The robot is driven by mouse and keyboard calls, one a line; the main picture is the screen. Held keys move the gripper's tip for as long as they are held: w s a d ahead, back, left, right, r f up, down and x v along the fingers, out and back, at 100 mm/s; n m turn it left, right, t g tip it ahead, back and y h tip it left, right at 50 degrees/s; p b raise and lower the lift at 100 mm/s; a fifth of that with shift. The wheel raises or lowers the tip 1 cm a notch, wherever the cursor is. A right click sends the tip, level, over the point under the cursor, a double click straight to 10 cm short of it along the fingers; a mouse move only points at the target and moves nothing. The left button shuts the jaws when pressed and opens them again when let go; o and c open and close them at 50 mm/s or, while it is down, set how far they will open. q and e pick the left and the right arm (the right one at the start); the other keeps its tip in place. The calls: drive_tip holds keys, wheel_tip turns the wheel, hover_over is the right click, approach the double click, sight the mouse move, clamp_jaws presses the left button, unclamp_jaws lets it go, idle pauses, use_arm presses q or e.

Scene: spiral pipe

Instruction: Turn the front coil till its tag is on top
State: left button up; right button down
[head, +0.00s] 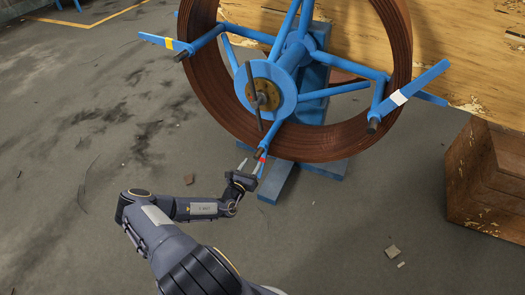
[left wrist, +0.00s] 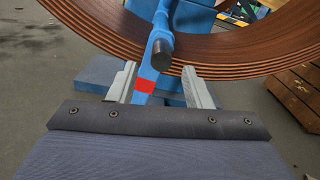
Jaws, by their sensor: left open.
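The front coil (head: 222,98) is a large ring of brown pipe on a blue spoked reel with a round hub (head: 265,92). Its blue arms carry coloured bands: yellow (head: 169,43) at upper left, white (head: 398,97) at right, red (head: 263,156) at the bottom. My left gripper (head: 251,164) is open at the bottom arm. In the left wrist view the red band (left wrist: 146,86) shows between the two spread fingers (left wrist: 158,77), with the dark end of a blue peg (left wrist: 162,54) just above. I cannot tell whether the fingers touch the arm. My right gripper is out of view.
A blue stand foot (head: 276,185) lies on the floor under the coil, close to my left gripper. A wooden crate (head: 487,180) stands at right, and a wooden panel (head: 460,45) is behind. The grey floor (head: 90,130) at left is mostly clear, with small debris.

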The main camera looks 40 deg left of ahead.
sight(260, 153)
use_arm(q)
drive_tip(key=b+x, duration=0.3)
drive_tip(key=x, duration=0.3)
drive_tip(key=shift+w+d, duration=0.1)
drive_tip(key=shift+w, duration=0.75)
clamp_jaws()
